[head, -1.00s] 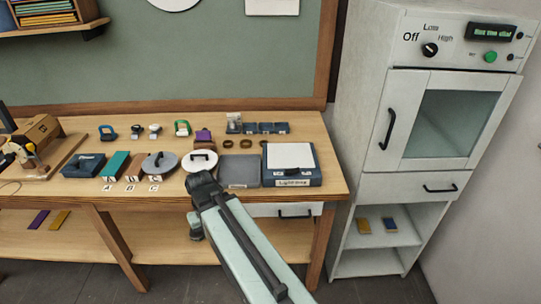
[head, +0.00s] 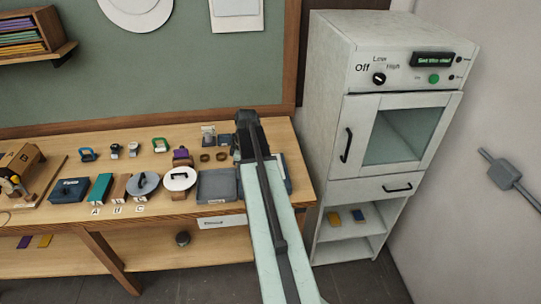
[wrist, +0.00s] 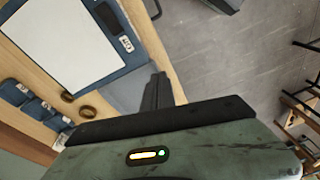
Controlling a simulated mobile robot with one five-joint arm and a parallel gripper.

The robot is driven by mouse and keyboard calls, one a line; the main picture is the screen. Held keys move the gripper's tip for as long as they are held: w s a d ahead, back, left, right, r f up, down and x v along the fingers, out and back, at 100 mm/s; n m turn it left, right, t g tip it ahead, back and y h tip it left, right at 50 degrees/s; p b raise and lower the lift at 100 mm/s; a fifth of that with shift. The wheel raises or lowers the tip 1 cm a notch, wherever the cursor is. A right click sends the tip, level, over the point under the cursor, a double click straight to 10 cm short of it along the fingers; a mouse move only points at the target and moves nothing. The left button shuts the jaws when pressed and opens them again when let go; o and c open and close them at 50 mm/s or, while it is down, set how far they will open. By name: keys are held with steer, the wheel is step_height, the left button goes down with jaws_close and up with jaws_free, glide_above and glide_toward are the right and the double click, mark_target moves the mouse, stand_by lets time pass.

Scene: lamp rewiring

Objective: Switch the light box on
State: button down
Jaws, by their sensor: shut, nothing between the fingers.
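The light box is a blue case with a flat white panel. My gripper (head: 246,122) is above the back part of the table, beyond the light box. In the wrist view its fingers (wrist: 156,92) are together and empty, apart from the box. The panel looks plain white; I cannot tell whether it is lit.
A grey tray (head: 216,186) lies left of the light box, with a white round lid (head: 179,179) beside it. Two brown rings (head: 213,157) and small dark blocks lie behind. A white kiln-like cabinet (head: 385,130) stands to the right.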

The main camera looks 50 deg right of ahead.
steer(key=s+d+r+n+p, duration=0.1)
steer(key=s+d+r, duration=0.1)
steer(key=d, duration=0.4)
steer(key=s+d+r+n+p, duration=0.1)
steer(key=s+d+r, duration=0.2)
steer(key=d, duration=0.3)
steer(key=shift+d+r+t+p, duration=0.25)
steer(key=shift+r+t+p, duration=0.1)
steer(key=shift+t, duration=0.05)
steer(key=shift+s, duration=0.1)
steer(key=f+b, duration=0.4)
steer(key=a+f+b, duration=0.1)
steer(key=f+b, duration=0.4)
steer(key=w+f+b, duration=0.1)
steer(key=f+b, duration=0.3)
steer(key=shift+a+f, duration=0.15)
steer(key=shift+f+b, duration=0.2)
steer(key=shift+b, duration=0.2)
